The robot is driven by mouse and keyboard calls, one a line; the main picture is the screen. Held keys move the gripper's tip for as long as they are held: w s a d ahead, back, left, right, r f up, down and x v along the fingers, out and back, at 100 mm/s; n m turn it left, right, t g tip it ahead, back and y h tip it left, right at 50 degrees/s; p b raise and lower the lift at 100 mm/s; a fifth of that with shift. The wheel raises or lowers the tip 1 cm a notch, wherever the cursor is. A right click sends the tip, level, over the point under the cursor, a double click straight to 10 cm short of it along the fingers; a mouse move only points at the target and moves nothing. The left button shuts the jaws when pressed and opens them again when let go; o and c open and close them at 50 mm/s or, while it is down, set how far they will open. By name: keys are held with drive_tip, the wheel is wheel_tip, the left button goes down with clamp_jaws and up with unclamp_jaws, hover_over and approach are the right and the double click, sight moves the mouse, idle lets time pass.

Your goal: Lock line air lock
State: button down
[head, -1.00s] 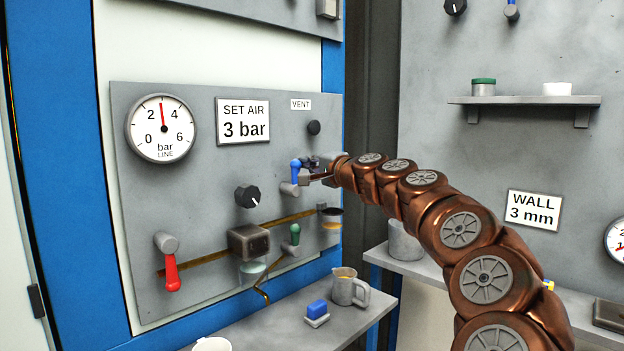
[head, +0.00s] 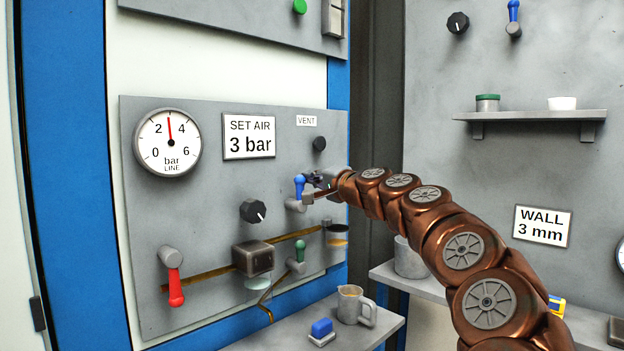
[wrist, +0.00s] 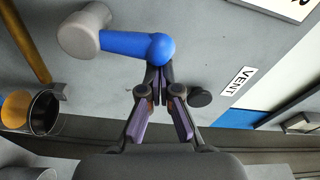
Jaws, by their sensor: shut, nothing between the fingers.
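A blue lever (head: 299,186) on a grey hub stands upright on the grey wall panel (head: 200,225); it spans the upper middle of the wrist view (wrist: 135,44). My gripper (head: 312,190) is just right of the lever. In the wrist view my gripper (wrist: 157,74) is shut and empty, its fingertips right at the lever's rounded end. I cannot tell if they touch it. The line gauge (head: 167,142) reads about 3 bar, beside a "SET AIR 3 bar" sign (head: 249,136). No label for an air lock is readable.
A black vent knob (head: 319,143) sits above my gripper. A black dial (head: 253,211), a red lever (head: 174,287) hanging down and a green lever (head: 299,252) are on the same panel.

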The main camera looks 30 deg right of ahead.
drive_tip(key=shift+w+d+p, duration=0.6)
drive_tip(key=shift+w+d, duration=0.1)
drive_tip(key=shift+d, duration=1.15)
drive_tip(key=s, duration=1)
drive_tip(key=shift+d+r, duration=0.15)
drive_tip(key=shift+d, duration=0.2)
drive_tip(key=shift+a, duration=0.1)
